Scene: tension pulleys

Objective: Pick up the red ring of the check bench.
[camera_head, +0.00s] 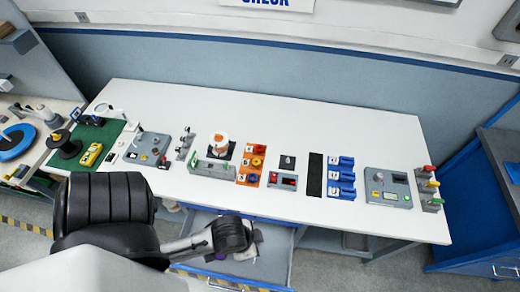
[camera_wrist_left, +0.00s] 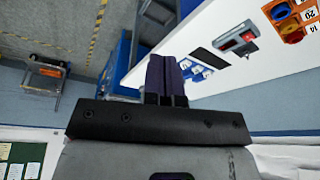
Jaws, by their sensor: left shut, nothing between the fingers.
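An orange tray (camera_head: 251,165) stands near the middle of the white bench, with coloured rings in its numbered places. The red ring (camera_head: 259,149) appears at the tray's far end in the head view. My left gripper (camera_head: 240,240) is in front of the bench, over the open drawer and apart from the tray. Its dark purple fingers (camera_wrist_left: 166,76) are together and empty in the left wrist view. My right gripper is not in view.
The open drawer (camera_head: 262,258) sticks out below the bench's front edge. Blue holders (camera_head: 341,178), a grey meter box (camera_head: 388,188) and a small red-display device (camera_head: 284,181) stand right of the tray. A white spool (camera_head: 219,143) stands to its left. The bench's front strip is clear.

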